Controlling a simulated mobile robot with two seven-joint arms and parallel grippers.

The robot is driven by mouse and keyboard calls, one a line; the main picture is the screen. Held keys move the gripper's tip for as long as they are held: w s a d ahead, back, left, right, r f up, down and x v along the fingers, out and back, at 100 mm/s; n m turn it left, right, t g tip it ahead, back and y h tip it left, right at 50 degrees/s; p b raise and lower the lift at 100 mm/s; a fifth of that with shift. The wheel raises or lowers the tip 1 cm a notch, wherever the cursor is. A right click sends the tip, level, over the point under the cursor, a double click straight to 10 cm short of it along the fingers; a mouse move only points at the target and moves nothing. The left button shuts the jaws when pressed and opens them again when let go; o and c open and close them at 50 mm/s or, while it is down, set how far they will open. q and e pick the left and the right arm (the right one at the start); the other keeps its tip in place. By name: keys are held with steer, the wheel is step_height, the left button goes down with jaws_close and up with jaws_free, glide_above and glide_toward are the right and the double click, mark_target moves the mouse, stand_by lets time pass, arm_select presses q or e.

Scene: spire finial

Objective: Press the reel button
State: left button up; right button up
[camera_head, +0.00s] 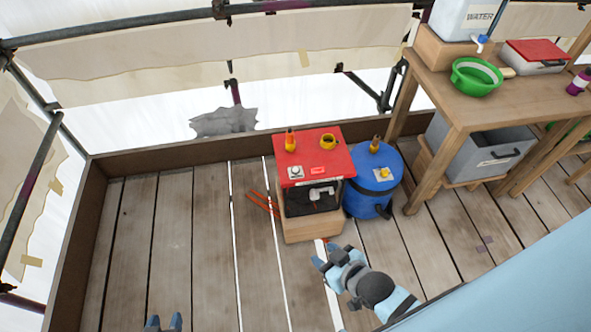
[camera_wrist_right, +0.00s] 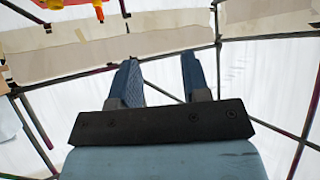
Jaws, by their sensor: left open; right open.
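A red-topped unit (camera_head: 340,158) stands on a wooden crate (camera_head: 312,230). Its top carries a white round knob or button (camera_head: 295,172) on a plate and a small bright red piece (camera_head: 323,170). Beside it stands a blue drum (camera_head: 362,203) with a yellow square piece (camera_head: 383,173) on top. I cannot tell which of these pieces is the reel button. My right gripper (camera_head: 325,258) is in front of the crate, below and apart from the red top. It is open and empty in the right wrist view (camera_wrist_right: 160,76). My left gripper (camera_head: 164,322) is open at the bottom edge, far from the unit.
Orange-yellow items (camera_head: 291,141) stand on the red top. Red rods (camera_head: 263,204) lie left of the crate. A wooden table (camera_head: 450,105) with a green bowl (camera_head: 476,77) stands at right, a grey bin (camera_head: 478,150) beneath. The plank floor at left is clear.

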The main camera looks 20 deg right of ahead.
jaws_close()
steer(key=shift+f, duration=0.1)
stand_by(1.3)
